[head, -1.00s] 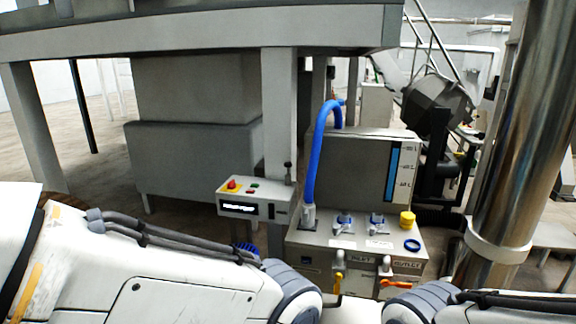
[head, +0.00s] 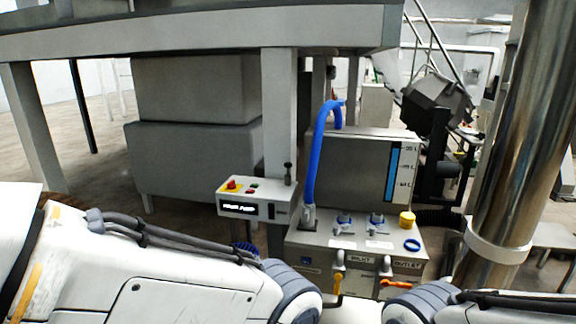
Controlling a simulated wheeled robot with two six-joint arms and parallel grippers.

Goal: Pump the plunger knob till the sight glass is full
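A small black plunger knob (head: 287,165) stands upright on a thin stem at the right end of a light grey control box (head: 263,190). A tall blue level column (head: 391,172) with litre marks also shows on the grey tank behind. My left arm comes in from the left and my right arm from the lower right. Neither gripper shows, and nothing visible touches the knob.
The box carries a red button on yellow (head: 232,186) and a lit display (head: 238,208). A blue hose (head: 316,150) rises right of the knob. A steel column (head: 510,150) stands at right.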

